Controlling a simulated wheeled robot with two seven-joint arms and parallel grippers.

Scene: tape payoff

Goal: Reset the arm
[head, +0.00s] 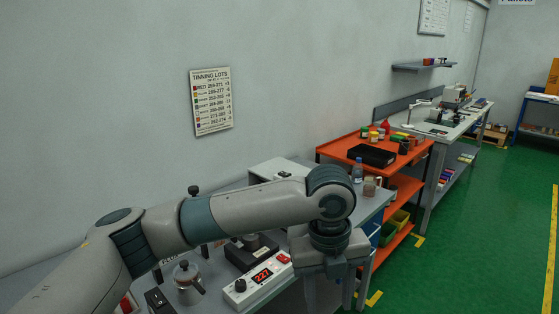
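My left arm comes in from the left and stretches across the workbench. It is bent down at the wrist near the middle of the picture. My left gripper (330,289) points down at the bench's right end, its two fingers apart with nothing seen between them. My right gripper is not in view.
Below my arm on the grey bench are a metal pot (187,283), a white unit with a red display (258,282) and a dark box (248,253). An orange shelf cart (333,150) and another workbench (440,131) stand beyond. A sign (211,101) hangs on the wall. Green floor at right is clear.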

